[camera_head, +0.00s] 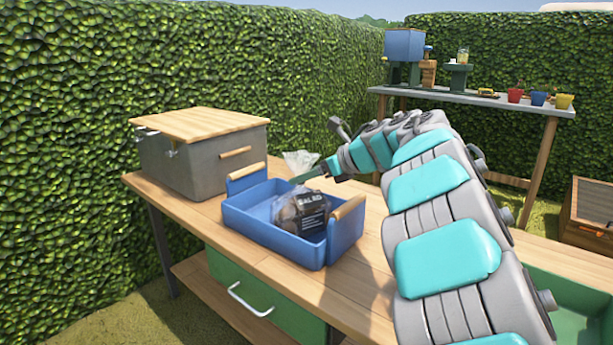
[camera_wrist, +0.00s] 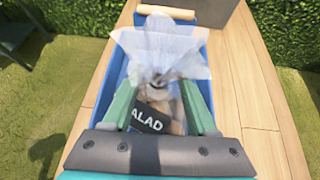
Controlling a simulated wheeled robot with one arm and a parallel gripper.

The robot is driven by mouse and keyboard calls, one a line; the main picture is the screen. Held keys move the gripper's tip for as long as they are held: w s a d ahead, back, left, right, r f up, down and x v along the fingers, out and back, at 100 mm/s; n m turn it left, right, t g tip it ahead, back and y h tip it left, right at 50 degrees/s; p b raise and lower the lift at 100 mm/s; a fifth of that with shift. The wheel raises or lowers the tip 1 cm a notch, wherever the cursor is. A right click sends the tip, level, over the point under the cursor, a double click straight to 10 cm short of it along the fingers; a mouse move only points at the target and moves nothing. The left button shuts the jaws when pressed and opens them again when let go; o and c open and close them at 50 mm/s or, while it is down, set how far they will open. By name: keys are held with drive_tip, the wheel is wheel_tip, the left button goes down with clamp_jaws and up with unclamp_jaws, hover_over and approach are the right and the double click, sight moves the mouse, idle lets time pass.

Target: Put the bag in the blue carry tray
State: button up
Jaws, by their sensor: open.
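The bag (camera_head: 303,214) is clear plastic with brown contents, a dark "SALAD" label and a gathered, ruffled top. Its body is inside the blue carry tray (camera_head: 260,229), towards the right handle end, and looks tilted. My gripper (camera_head: 310,174) is over the far side of the tray, beside the bag's top. In the wrist view, the open green fingers of my gripper (camera_wrist: 159,104) are on either side of the bag (camera_wrist: 158,58), with gaps visible. The blue tray (camera_wrist: 112,76) lies beneath it. The bag's underside is hidden.
A grey box with a wooden lid (camera_head: 207,160) stands behind the tray on the wooden table (camera_head: 352,283). A green drawer (camera_head: 255,300) is below. A back table (camera_head: 470,97) holds small pots and a blue container. Bare tabletop lies right of the tray.

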drive_tip(key=shift+r, duration=0.25)
drive_tip(key=v, duration=1.2)
drive_tip(key=shift+f, duration=0.1)
